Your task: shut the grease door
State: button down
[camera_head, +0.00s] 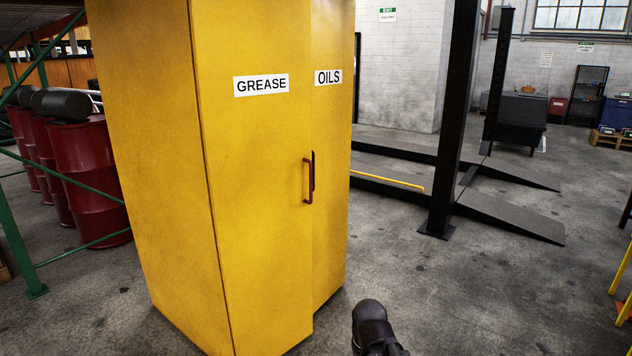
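The yellow cabinet (160,170) stands left of centre in the head view. Its grease door (255,200) is on the left, with a white GREASE label (261,85) and a red vertical handle (308,182) near its right edge. The grease door's right edge stands a little proud of the oils door (332,200), with a step at the bottom, so it looks slightly ajar. A dark handle beside the red one is mostly hidden. A black part of my arm shows at the bottom, in front of the cabinet and to the right. My gripper is not in view.
Red drums (92,175) and a green rack (20,235) stand left of the cabinet. A black lift post (456,120) with ramps (510,215) stands to the right. Yellow rails (618,285) are at the far right. The floor in front and right is clear.

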aim_at(251, 58)
jog(key=k, duration=0.85)
jog(key=z, duration=0.5)
jog(key=i, duration=2.1)
jog(key=u, duration=0.35)
